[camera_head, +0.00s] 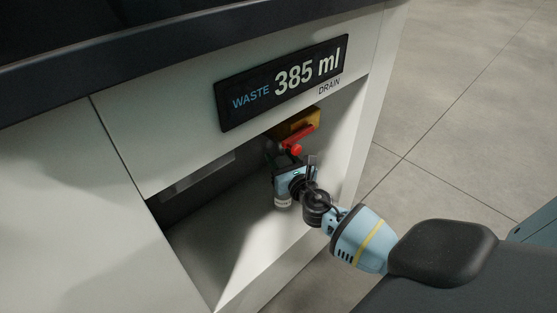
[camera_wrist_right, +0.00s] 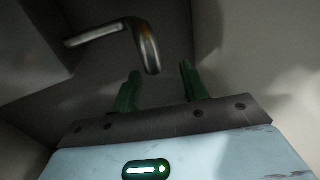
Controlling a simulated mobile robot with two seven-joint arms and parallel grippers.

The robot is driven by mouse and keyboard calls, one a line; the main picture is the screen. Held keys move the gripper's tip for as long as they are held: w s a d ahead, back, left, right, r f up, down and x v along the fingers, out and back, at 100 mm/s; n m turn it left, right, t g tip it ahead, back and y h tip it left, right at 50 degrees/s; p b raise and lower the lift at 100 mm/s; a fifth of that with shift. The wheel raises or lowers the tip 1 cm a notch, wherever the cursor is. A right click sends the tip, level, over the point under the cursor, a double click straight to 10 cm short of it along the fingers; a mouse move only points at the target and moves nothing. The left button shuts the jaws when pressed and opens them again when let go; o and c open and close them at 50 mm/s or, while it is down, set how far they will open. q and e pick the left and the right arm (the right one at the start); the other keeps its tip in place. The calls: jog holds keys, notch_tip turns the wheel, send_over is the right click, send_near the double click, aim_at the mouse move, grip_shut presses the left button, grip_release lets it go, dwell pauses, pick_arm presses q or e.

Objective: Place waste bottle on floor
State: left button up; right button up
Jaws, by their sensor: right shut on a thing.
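My right gripper (camera_head: 279,161) reaches into the open compartment (camera_head: 240,222) under the counter, just below a red valve handle (camera_head: 293,149). Its green fingers (camera_wrist_right: 158,92) stand apart in the right wrist view. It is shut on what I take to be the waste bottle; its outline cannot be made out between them. A small pale round piece (camera_head: 283,202) shows below the gripper body and may be part of the bottle. A bent metal spout (camera_wrist_right: 146,48) hangs beyond the fingers. The grey floor (camera_head: 455,80) is at the right. My left gripper is not in view.
A display (camera_head: 283,84) above the opening reads WASTE 385 ml, with DRAIN printed beside it. A yellow valve body (camera_head: 296,123) sits at the compartment's top. The right side wall (camera_head: 345,135) is close to my gripper. The floor right of the cabinet is clear.

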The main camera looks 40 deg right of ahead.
jog(key=shift+w+d+f+b, duration=0.1)
jog(key=shift+w+f+b, duration=0.4)
jog(key=shift+w+f, duration=0.25)
jog(key=shift+s+f, duration=0.1)
jog(key=shift+s, duration=0.05)
jog(key=shift+f, duration=0.15)
jog(key=o, duration=1.3)
jog(key=shift+c, duration=0.2)
jog(key=shift+r, duration=0.2)
